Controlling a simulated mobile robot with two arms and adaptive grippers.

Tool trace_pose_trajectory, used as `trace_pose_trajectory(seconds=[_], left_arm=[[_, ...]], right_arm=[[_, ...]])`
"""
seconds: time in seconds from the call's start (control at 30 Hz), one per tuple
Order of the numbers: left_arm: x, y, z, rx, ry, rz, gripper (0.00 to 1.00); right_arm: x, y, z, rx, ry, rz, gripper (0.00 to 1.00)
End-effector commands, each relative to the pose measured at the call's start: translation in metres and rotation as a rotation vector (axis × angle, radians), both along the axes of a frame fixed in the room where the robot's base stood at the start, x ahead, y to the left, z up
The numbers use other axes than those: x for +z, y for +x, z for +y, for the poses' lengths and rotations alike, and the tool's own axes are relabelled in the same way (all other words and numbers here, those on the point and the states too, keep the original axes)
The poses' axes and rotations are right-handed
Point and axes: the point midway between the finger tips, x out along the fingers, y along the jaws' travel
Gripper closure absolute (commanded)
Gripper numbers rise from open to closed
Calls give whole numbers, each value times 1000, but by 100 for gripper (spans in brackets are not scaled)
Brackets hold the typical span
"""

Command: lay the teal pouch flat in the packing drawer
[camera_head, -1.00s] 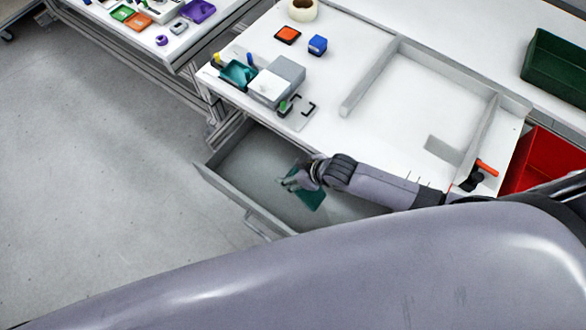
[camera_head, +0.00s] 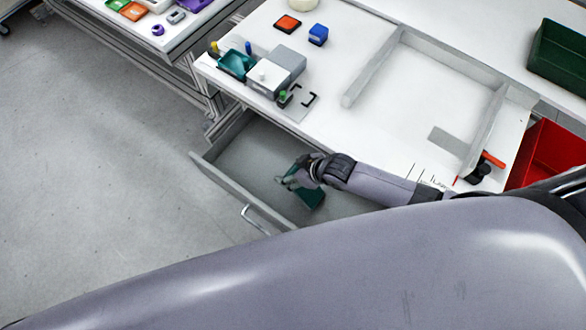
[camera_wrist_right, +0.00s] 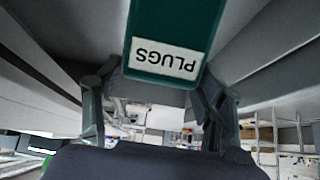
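The teal pouch (camera_head: 306,197) is inside the open packing drawer (camera_head: 228,177), under my right gripper (camera_head: 290,179). In the right wrist view the pouch (camera_wrist_right: 172,22) carries a white label reading PLUGS, upside down in the picture. The fingers of my right gripper (camera_wrist_right: 158,88) stand apart, one at each side edge of the pouch's near end, and appear closed on it. The pouch is tilted or close to the drawer floor; its gap to the floor cannot be told. My left gripper is not in view.
The white worktop (camera_head: 345,130) lies above and behind the drawer. It bears a grey box (camera_head: 276,72), a teal tray (camera_head: 236,64), an orange block (camera_head: 288,24) and a blue block (camera_head: 318,35). A red bin (camera_head: 548,155) and green bin (camera_head: 560,55) stand right. The drawer's left part is clear.

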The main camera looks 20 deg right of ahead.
Motion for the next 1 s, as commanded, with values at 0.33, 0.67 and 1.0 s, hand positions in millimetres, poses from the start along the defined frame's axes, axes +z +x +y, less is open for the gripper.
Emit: trace_pose_trajectory(seconds=[0.33, 0.67, 1.0], left_arm=[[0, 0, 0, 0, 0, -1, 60], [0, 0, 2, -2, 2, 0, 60], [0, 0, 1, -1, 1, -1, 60]], right_arm=[[0, 0, 0, 0, 0, 0, 15], [4, -3, -2, 0, 0, 0, 15], [53, -32, -25, 2, -2, 0, 15]])
